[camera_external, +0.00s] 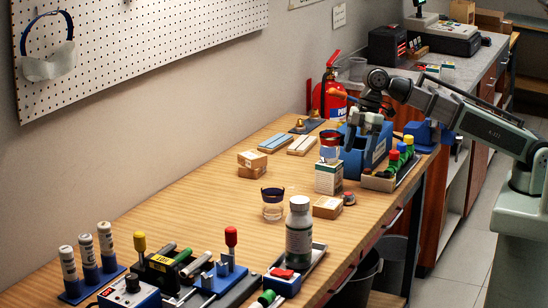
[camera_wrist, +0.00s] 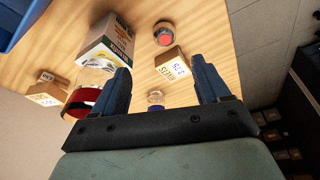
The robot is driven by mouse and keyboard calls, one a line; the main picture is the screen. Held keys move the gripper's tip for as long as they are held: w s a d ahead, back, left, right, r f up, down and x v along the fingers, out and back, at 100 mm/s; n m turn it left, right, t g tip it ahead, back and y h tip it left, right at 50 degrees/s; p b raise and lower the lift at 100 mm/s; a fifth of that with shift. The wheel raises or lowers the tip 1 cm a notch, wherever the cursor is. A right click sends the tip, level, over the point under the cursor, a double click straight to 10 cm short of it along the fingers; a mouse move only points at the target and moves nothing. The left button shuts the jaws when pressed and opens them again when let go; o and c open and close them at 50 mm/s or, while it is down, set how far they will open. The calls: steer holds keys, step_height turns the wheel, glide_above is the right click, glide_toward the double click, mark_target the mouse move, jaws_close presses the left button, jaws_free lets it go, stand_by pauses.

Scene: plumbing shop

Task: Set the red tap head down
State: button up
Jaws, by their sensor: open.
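The red tap head (camera_external: 349,198), a small round piece with a red top, sits on the wooden bench beside a small cardboard box (camera_external: 327,207). In the wrist view the tap head (camera_wrist: 163,36) lies beyond the fingertips, near the same box (camera_wrist: 172,65), apart from my gripper. My gripper (camera_external: 364,127) is above the bench, near the blue bin. In the wrist view its two dark blue fingers (camera_wrist: 161,72) are spread wide with nothing held between them.
A white-green carton (camera_external: 328,179) has a dark-rimmed cup (camera_external: 331,148) above it. A glass (camera_external: 272,204) and a white bottle (camera_external: 299,228) stand nearer the camera. A blue bin (camera_external: 364,150) and a tray of coloured-topped pieces (camera_external: 378,184) stand right.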

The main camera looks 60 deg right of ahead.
glide_above(348, 194)
steer(key=d, duration=0.2)
steer(key=f, duration=0.7)
steer(key=shift+s+d+f, duration=0.1)
steer(key=shift+d+f, duration=0.1)
steer(key=shift+f, duration=0.1)
steer(key=shift+s+a+x, duration=0.1)
steer(key=shift+a+x, duration=0.05)
steer(key=shift+x, duration=0.85)
steer(key=shift+s+a+x, duration=0.15)
steer(key=shift+x, duration=0.9)
steer(key=shift+a+f, duration=0.15)
steer(key=shift+f, duration=0.35)
steer(key=c, duration=1.2)
